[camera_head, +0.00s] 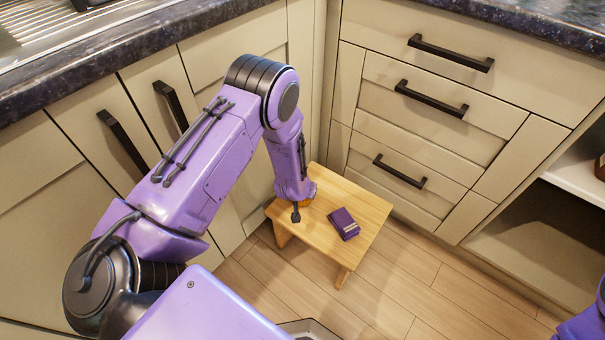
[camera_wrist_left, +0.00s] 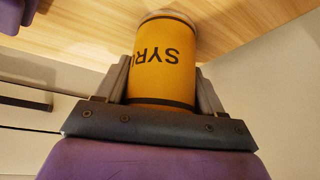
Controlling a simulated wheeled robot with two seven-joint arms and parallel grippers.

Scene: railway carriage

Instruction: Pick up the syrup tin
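The syrup tin (camera_wrist_left: 165,78) is a yellow-orange cylinder with dark lettering, upside down in the left wrist view, and a silvery rim. My left gripper (camera_wrist_left: 162,62) has one finger against each side of it. In the head view the left gripper (camera_head: 298,206) is low over the wooden stool (camera_head: 355,196). Only a small orange edge of the tin (camera_head: 312,190) shows there behind my wrist. I cannot tell whether the tin touches the stool top. My right gripper is out of view; only a bit of purple arm shows at the lower right.
A small purple book-like item (camera_head: 344,224) lies on the stool right of the gripper. Cream drawers (camera_head: 420,130) and cupboards (camera_head: 60,190) with dark handles close in the corner behind. An open shelf (camera_head: 540,225) is at the right.

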